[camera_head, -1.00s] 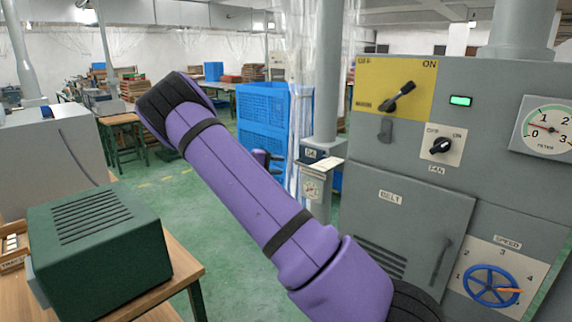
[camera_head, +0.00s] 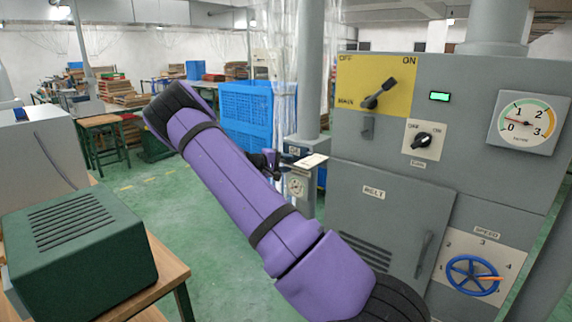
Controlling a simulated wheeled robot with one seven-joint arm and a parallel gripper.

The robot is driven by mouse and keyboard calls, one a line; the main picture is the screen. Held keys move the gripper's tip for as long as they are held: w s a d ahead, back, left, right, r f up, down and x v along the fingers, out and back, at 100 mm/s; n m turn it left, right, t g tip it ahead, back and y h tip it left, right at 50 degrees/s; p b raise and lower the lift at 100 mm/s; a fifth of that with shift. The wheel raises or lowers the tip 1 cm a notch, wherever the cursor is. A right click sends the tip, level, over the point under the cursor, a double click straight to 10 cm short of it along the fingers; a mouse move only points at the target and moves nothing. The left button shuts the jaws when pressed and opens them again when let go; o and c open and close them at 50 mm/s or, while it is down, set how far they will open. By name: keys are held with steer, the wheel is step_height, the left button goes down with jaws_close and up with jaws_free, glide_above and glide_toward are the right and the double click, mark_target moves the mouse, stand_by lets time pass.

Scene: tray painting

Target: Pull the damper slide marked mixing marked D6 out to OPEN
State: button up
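A grey vertical duct (camera_head: 308,80) stands left of the grey machine, with a small damper box (camera_head: 296,150) low on it. The box has a small label that is too small to read surely as D6. A pale flat plate (camera_head: 312,161), apparently the damper slide, sticks out at the box. My purple arm crosses the middle of the view and hides part of this area. My gripper (camera_head: 276,160) shows small and dark behind the arm, just left of the plate. I cannot tell whether it touches the plate or whether its fingers are open.
A round gauge (camera_head: 296,186) sits below the damper box. The grey machine (camera_head: 470,140) with switches, a belt door (camera_head: 385,225) and a blue speed wheel (camera_head: 472,276) fills the right. A green vented box (camera_head: 80,250) stands on a wooden table at lower left. A blue crate stack (camera_head: 245,115) is behind.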

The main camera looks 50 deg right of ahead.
steer(key=shift+d, duration=0.1)
jaws_close()
steer(key=a, duration=0.8)
steer(key=shift+s+a, duration=0.2)
steer(key=shift+s, duration=0.1)
steer(key=shift+f, duration=0.1)
jaws_free()
steer(key=shift+a, duration=0.1)
steer(key=shift+a, duration=0.1)
steer(key=v, duration=1)
steer(key=shift+a, duration=0.25)
steer(key=shift+w, duration=0.1)
